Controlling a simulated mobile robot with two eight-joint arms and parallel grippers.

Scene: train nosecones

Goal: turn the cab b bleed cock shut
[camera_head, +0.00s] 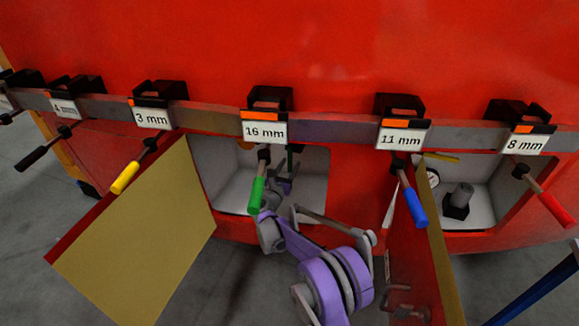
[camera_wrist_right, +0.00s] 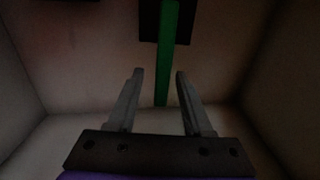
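A green lever (camera_wrist_right: 168,50) hangs straight down from a dark block (camera_wrist_right: 150,22) inside a pale recess in the right wrist view. I take it for the bleed cock handle; no cab label is legible. In the head view, a little dark green (camera_head: 293,158) shows in the open middle recess (camera_head: 215,170). My right gripper (camera_head: 284,178) reaches into that recess, partly hidden by a green-handled driver. In the right wrist view, its two fingers (camera_wrist_right: 160,73) are apart, with the lever seen between them. I cannot tell whether they touch it. My left gripper is not in view.
A rail (camera_head: 330,131) crosses the red nosecone, holding several labelled drivers. The green-handled driver (camera_head: 257,192) hangs before the middle recess. An open yellow-faced door (camera_head: 145,240) stands at its left. The right recess (camera_head: 470,178) holds a gauge and a dark fitting.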

